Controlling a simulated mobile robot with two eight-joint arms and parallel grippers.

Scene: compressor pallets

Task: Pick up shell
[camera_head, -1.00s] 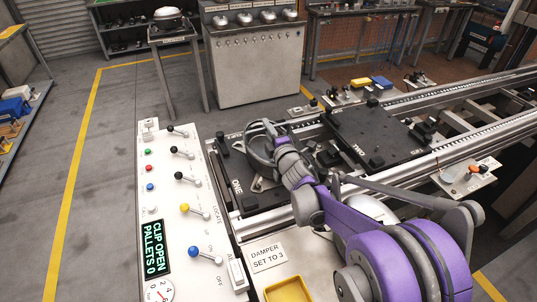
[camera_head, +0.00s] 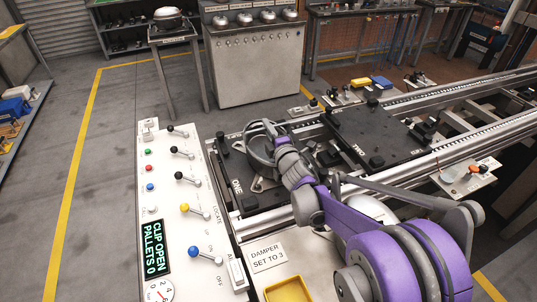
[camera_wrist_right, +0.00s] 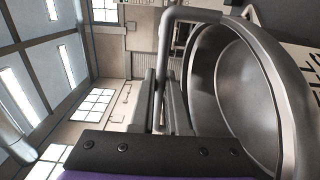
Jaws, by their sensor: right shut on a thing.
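The shell (camera_head: 257,151) is a hollow grey metal bowl-like part over pallet ONE (camera_head: 224,168), partly hidden by my right arm. In the right wrist view the shell (camera_wrist_right: 235,85) shows its smooth inside and thick rim, with a bent bar handle (camera_wrist_right: 163,60) beside it. My right gripper (camera_wrist_right: 163,85) is shut on that handle, the bar lying between its two fingers. In the head view the right gripper (camera_head: 272,133) is small and dark at the shell. I cannot tell whether the shell touches the pallet. My left gripper is not in view.
Pallet TWO (camera_head: 375,132) lies to the right on the rails. A white control panel (camera_head: 165,220) with levers stands left, its display reading "CLIP OPEN, PALLETS 0". A yellow tray (camera_head: 288,290) and a damper sign (camera_head: 268,257) are in front. A steel cabinet (camera_head: 255,65) stands behind.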

